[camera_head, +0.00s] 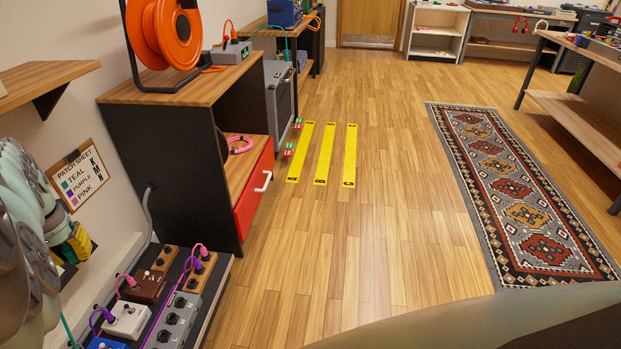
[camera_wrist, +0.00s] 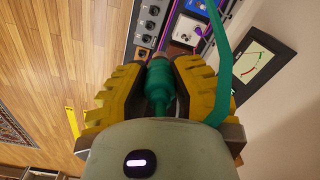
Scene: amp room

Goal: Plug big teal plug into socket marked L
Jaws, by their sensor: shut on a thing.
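My gripper (camera_wrist: 158,72) is shut on the big teal plug (camera_wrist: 160,88), which sits between the yellow ridged fingers in the wrist view. The plug's tip points up in that picture, toward the pedals. A teal cable (camera_wrist: 222,60) runs beside the right finger. In the head view my gripper (camera_head: 77,243) is at the left edge, above and left of the pedal board, and the plug cannot be made out there.
Several pedals, including a white pedal (camera_head: 130,320) and a grey box (camera_head: 174,320), stand on a dark board with pink and purple plugs. A patch sheet (camera_head: 78,178) is on the wall.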

